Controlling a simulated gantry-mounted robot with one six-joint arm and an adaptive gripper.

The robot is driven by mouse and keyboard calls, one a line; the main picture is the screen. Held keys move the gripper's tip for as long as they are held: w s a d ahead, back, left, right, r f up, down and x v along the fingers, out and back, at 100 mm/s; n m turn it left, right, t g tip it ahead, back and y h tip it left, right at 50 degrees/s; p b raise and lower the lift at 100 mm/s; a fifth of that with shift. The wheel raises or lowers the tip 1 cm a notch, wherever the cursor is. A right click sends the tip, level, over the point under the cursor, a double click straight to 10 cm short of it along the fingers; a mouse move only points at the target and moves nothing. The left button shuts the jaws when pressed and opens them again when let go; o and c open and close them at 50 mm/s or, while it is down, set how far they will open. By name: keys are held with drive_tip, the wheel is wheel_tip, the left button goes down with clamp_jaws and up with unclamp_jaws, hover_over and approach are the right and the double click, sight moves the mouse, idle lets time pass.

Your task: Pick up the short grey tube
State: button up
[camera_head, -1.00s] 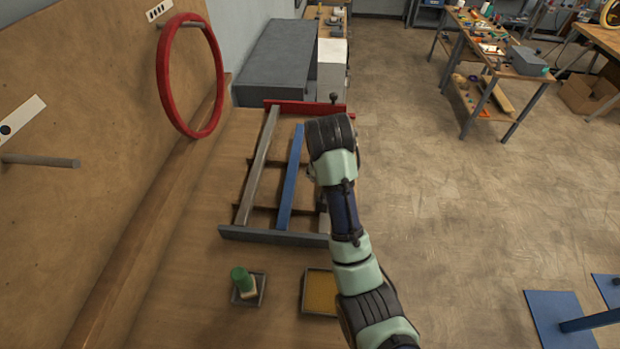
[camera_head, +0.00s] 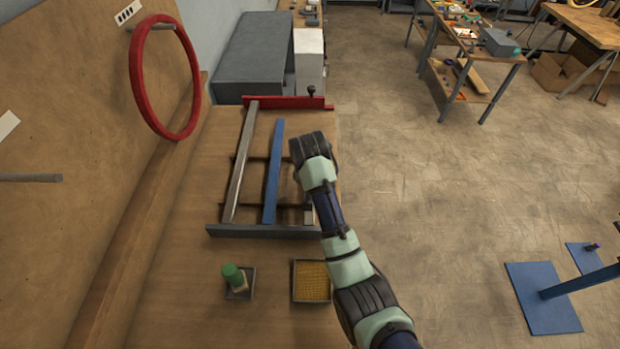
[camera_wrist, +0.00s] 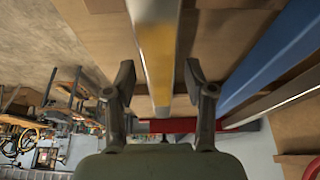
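A grey tube (camera_wrist: 155,45) with a yellowish sheen runs between the fingers of my gripper (camera_wrist: 160,70) in the wrist view. The fingers are spread, one on each side, with gaps to the tube. My arm hides most of this tube in the head view; a short grey piece of it (camera_head: 308,215) shows beside the arm near the frame's front. It lies to the right of the blue tube (camera_head: 272,175). A longer grey tube (camera_head: 240,165) lies left of the blue one. My fingers are hidden in the head view.
A red bar (camera_head: 265,102) closes the frame's back and a dark grey bar (camera_head: 250,231) its front. A small tray with a green-topped item (camera_head: 232,275) and a yellow-filled tray (camera_head: 312,281) stand in front. A red ring (camera_head: 140,95) hangs at left.

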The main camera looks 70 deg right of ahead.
clamp_jaws()
drive_tip(key=shift+r, duration=0.1)
wheel_tip(320, 180, up, 10)
drive_tip(key=b, duration=0.2)
